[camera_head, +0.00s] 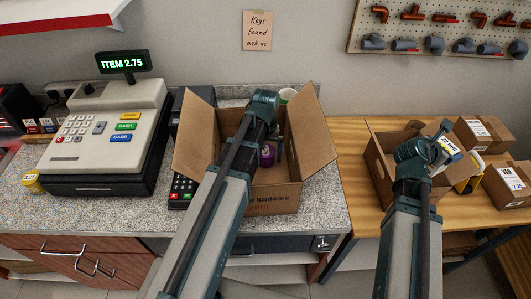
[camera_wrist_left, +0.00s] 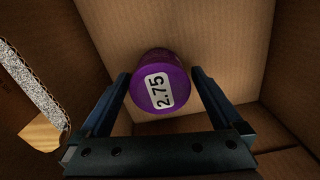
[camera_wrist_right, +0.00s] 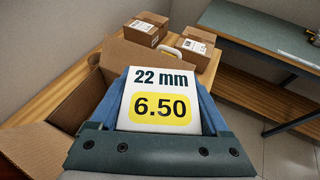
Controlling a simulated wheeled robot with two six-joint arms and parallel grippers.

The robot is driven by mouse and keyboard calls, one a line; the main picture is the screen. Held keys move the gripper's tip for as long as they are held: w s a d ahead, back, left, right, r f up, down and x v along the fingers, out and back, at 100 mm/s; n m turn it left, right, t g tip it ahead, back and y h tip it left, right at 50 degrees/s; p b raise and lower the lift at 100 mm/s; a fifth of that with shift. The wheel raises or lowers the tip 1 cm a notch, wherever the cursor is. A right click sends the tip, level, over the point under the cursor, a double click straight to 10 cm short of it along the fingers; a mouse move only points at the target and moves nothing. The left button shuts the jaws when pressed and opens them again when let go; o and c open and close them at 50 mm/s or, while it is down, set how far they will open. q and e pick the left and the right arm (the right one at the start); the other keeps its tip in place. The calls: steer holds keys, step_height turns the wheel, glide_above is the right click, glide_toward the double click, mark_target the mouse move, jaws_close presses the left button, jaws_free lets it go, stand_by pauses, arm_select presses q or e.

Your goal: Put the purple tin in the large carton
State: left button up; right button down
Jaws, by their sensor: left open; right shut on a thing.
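The purple tin (camera_head: 267,155) is inside the large carton (camera_head: 272,203), whose flaps stand open. In the left wrist view the tin (camera_wrist_left: 160,70) shows its purple lid and a white 2.75 label. My left gripper (camera_head: 274,148) reaches down into the carton. It is open, with one finger on each side of the tin and visible gaps. The tin's underside is hidden. My right gripper (camera_head: 447,146) is shut on an item with a white and yellow label (camera_wrist_right: 160,100) reading 22 mm, 6.50. It holds this over the smaller carton's right side.
The smaller open carton (camera_head: 376,170) stands on the wooden table, with closed parcels (camera_head: 485,133) to its right. A cash register (camera_head: 105,135) and card terminal (camera_head: 183,188) are left of the large carton. A yellow tin (camera_head: 32,182) stands at the counter's far left.

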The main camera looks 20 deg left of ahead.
step_height(320, 180, up, 12)
steer(key=p, duration=1.1)
steer(key=shift+f, duration=0.2)
